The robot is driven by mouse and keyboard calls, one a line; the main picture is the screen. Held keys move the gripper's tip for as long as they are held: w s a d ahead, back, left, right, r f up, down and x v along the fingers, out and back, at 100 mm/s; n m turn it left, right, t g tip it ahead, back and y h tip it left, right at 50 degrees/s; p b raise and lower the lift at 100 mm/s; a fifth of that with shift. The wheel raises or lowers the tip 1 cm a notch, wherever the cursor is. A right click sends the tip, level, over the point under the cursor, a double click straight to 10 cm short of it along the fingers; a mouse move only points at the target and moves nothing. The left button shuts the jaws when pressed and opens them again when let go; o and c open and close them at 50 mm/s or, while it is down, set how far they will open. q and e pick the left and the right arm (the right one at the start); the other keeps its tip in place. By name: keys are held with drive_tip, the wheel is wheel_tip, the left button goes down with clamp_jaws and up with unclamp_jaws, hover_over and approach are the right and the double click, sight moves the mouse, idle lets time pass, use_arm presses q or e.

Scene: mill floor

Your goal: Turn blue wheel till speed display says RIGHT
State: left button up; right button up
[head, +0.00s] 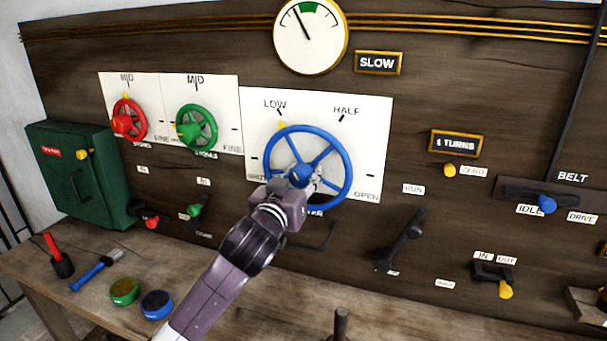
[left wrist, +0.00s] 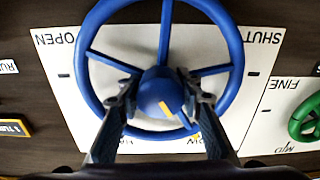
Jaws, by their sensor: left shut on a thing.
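The large blue wheel (head: 346,160) is mounted on a white plate (head: 376,120) marked LOW, HALF and OPEN, with a partly covered SHUT label. Its yellow mark (head: 282,125) is near LOW. The speed display (head: 378,63) reads SLOW. The round dial (head: 310,45) above has its needle left of the green band. My left gripper (head: 300,178) is shut on the wheel's hub. In the left wrist view its fingers (left wrist: 160,95) flank the blue hub (left wrist: 155,92), which bears a yellow stripe. My right gripper is not in view.
Smaller red (head: 124,121) and green (head: 197,129) wheels are at the left. A green box (head: 100,180) hangs beyond them. A black lever (head: 402,240) stands to the lower right of the blue wheel. Tools and two round tins, green (head: 124,291) and blue (head: 157,304), lie on the bench.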

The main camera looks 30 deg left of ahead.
use_arm(q)
drive_tip(key=shift+c, duration=0.9)
drive_tip(key=shift+m+p, duration=0.3)
drive_tip(key=m+p, duration=0.2)
drive_tip(key=m, duration=0.1)
drive_tip(key=shift+r, duration=0.15)
drive_tip(key=m+p, duration=0.2)
drive_tip(key=m, duration=0.2)
drive_tip(key=shift+m+p, duration=1.2)
drive_tip(key=shift+m, duration=0.9)
drive_tip(key=o, duration=1.2)
